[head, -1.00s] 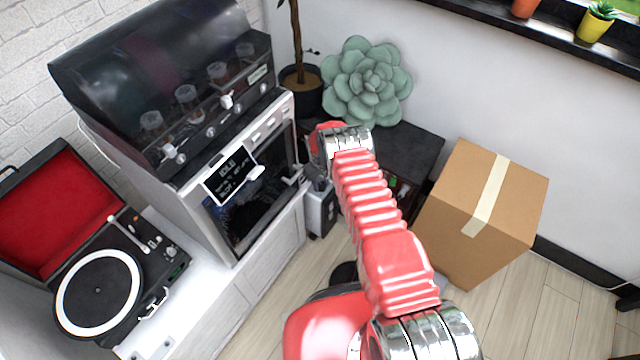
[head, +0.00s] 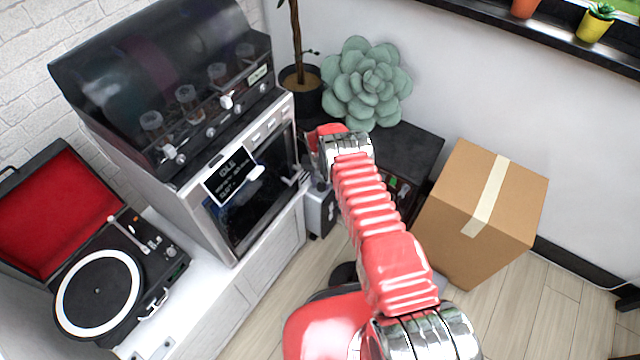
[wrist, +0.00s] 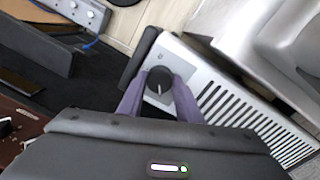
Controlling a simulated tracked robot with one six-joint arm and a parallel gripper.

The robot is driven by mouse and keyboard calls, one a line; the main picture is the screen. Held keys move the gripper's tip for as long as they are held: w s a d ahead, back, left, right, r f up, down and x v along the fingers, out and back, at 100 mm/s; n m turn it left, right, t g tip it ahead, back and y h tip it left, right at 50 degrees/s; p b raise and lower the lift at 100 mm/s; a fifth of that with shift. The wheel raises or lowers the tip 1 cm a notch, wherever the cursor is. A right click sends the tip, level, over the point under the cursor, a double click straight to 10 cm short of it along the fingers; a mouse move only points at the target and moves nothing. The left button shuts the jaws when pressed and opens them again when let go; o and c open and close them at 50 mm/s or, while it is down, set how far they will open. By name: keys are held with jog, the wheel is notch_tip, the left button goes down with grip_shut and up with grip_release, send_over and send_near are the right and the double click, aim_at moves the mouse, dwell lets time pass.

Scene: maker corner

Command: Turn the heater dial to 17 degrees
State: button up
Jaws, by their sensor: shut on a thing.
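The heater (wrist: 225,105) is a light grey box with a row of dark vent slots in the wrist view. Its black round dial (wrist: 159,80) has a white pointer line and sits on a pale square panel. My gripper (wrist: 158,88) has purple fingers on the left and right of the dial, shut on it. The numbers around the dial are too small to read. In the head view the heater (head: 320,208) stands on the floor beside the white cabinet, partly hidden by my red arm. My gripper is hidden there behind the arm.
A cardboard box (head: 485,215) is on the right. A machine with a small screen (head: 231,174) and a turntable (head: 98,290) are on the left.

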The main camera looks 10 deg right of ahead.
aim_at(319, 184)
jog(key=shift+m, duration=0.3)
jog(key=o, duration=1)
jog(key=shift+o, duration=0.2)
notch_tip(319, 184, up, 14)
jog(key=shift+w+a+f, duration=0.15)
jog(key=shift+w+a, duration=0.05)
jog(key=shift+a, duration=0.15)
dwell(0.6)
